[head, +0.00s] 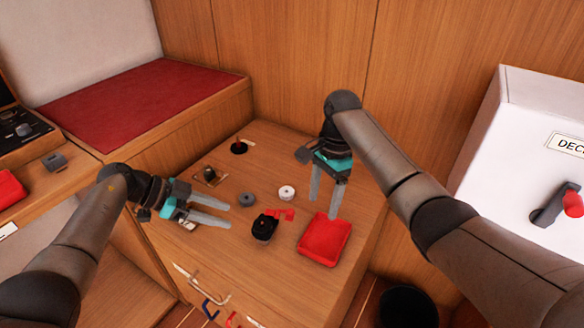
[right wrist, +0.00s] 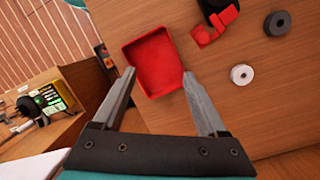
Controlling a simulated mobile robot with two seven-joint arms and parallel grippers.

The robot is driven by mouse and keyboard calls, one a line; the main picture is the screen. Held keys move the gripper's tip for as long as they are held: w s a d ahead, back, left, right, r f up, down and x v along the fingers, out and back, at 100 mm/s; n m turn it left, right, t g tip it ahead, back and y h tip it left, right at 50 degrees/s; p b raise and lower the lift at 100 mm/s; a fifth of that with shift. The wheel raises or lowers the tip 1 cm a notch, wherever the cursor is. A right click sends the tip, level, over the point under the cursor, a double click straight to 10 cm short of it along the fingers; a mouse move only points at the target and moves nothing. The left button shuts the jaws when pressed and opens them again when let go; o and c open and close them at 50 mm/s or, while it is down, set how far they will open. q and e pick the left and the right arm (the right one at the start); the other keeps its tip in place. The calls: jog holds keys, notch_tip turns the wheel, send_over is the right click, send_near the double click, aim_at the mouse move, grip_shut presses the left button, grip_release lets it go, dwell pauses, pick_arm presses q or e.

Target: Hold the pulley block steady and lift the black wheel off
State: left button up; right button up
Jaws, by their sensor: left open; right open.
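A dark, squat object (head: 264,229) stands on the wooden top, with a red angular piece (head: 281,214) beside it; these may be the pulley block's parts, but I cannot tell. A black disc with a red upright pin (head: 239,147) is at the back. A small dark and brass-coloured piece (head: 209,175) sits at the left. A grey wheel (head: 247,199) and a white wheel (head: 286,192) lie flat in the middle. My left gripper (head: 228,212) is open and empty, left of the dark object. My right gripper (head: 324,208) is open and empty, above the red tray's back side.
The red tray (head: 325,257) lies at the right edge of the wooden top and also shows in the right wrist view (right wrist: 152,62). A raised maroon-topped bench (head: 140,100) is at the back left. A white box with a red-knobbed lever (head: 572,204) stands at the right.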

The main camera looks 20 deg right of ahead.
aim_at(292, 211)
jog(key=shift+w+a+r+m+t+h, duration=0.7)
jog(key=shift+w+a+r+m, duration=0.95)
jog(key=shift+a+r+m, duration=2.35)
jog(key=shift+m, duration=0.5)
jog(key=f, duration=0.5)
jog(key=d+f, duration=0.1)
jog(key=f, duration=0.9)
jog(key=shift+d+f, duration=0.3)
jog(key=shift+f, duration=0.1)
grip_shut()
pick_arm(q)
jog(key=shift+o, duration=0.2)
